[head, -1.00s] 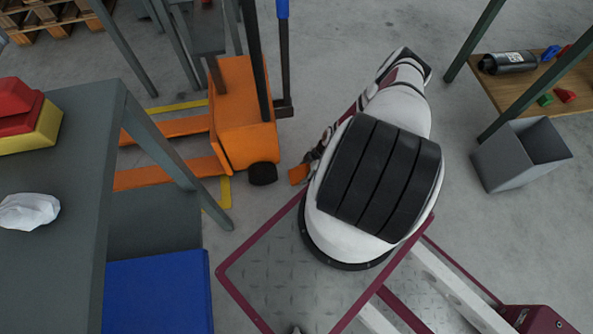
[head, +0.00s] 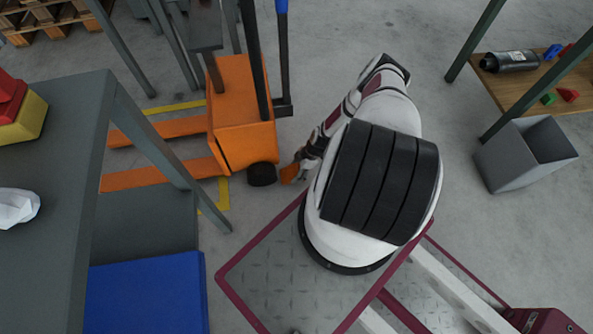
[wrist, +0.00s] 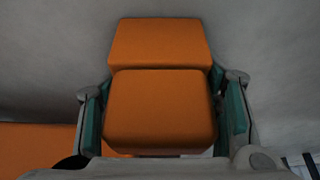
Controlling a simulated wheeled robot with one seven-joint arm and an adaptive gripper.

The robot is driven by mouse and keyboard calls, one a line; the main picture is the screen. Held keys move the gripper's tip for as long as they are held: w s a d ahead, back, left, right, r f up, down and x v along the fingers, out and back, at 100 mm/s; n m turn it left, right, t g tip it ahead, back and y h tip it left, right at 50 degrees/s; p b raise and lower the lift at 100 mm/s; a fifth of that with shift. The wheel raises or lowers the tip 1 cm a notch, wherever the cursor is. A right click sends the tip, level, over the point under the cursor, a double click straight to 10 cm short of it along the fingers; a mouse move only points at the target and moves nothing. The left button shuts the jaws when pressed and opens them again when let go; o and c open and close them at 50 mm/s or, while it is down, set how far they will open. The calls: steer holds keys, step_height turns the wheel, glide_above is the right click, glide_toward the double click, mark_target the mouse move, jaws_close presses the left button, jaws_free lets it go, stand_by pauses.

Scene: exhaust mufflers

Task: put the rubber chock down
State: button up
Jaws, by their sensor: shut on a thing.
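The rubber chock (head: 289,173) is orange. In the wrist view the chock (wrist: 160,108) fills the middle, with two orange faces showing. My gripper (wrist: 163,112) is shut on it, a teal-padded finger on each side. In the head view my gripper (head: 299,164) is beyond the near platform, and the chock is just right of the pallet truck's black wheel (head: 262,174). Grey floor (wrist: 275,60) shows around the chock. The chock's underside is hidden, and I cannot tell whether it touches the floor.
The orange pallet truck (head: 240,125) stands just left of the chock; an orange part (wrist: 38,145) shows at the wrist view's lower left. A grey table (head: 60,150) and blue box (head: 150,295) are left. A grey bin (head: 495,162) is right. Floor between is clear.

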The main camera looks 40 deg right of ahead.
steer(key=o, duration=1.5)
steer(key=shift+c, duration=0.2)
steer(key=p+v, duration=0.4)
steer(key=v, duration=0.8)
steer(key=shift+s, duration=0.15)
